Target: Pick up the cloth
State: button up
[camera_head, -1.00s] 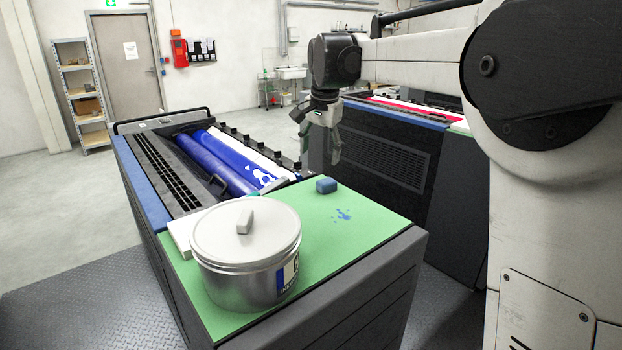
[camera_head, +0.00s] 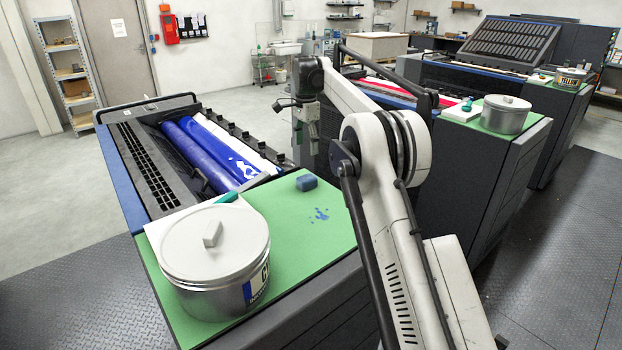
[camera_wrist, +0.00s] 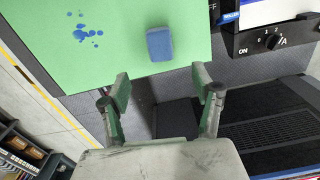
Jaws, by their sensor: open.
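A small blue block-shaped piece (camera_head: 306,183), which looks like the folded cloth, lies on the green mat (camera_head: 280,230) near its far right edge. In the wrist view the blue piece (camera_wrist: 159,44) lies beyond my fingertips, near the mat's edge. My gripper (camera_wrist: 161,87) is open and empty, its two green-padded fingers spread apart, with the blue piece ahead of the gap and not touched. In the head view my gripper (camera_head: 304,130) hangs just past the mat's far edge, partly hard to make out against the machine behind.
A lidded metal ink can (camera_head: 216,262) stands at the mat's near left. Blue ink drops (camera_head: 320,215) lie beside the blue piece. Blue rollers (camera_head: 205,155) are in the open ink unit to the left. A neighbouring unit (camera_head: 460,145) with another can stands to the right.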

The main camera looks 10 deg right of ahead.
aim_at(307, 177)
notch_tip(307, 177, down, 14)
jog(key=shift+r+p, duration=0.1)
jog(key=shift+p, duration=0.95)
jog(key=c, duration=1)
